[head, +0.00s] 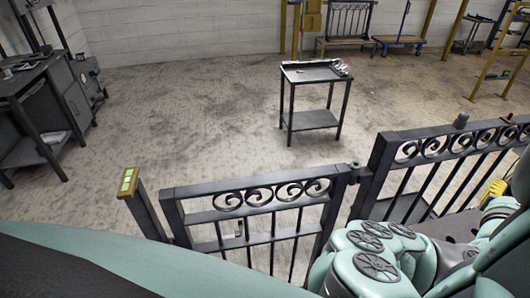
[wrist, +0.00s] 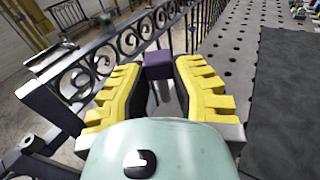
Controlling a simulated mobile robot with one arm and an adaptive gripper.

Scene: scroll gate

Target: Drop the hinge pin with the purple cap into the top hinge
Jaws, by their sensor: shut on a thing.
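My gripper (wrist: 155,85) has yellow ribbed fingers and is shut on the hinge pin with the purple cap (wrist: 158,65). Part of the pin's grey shaft shows below the cap, between the fingers. In the head view my gripper (head: 495,188) is at the right edge, partly cut off, and the pin cannot be made out. The dark scroll gate (head: 262,195) stands in front of me. The top hinge (head: 356,171) is at its right end, beside the fixed scroll panel (head: 440,147). A grey ring-shaped knuckle (wrist: 27,142) shows at lower left in the wrist view, apart from the pin.
A perforated tabletop (wrist: 232,60) with a dark mat (wrist: 285,100) lies right of the gripper in the wrist view. A post with a green-lit top (head: 129,182) stands left of the gate. A small table (head: 313,74) stands beyond on open floor.

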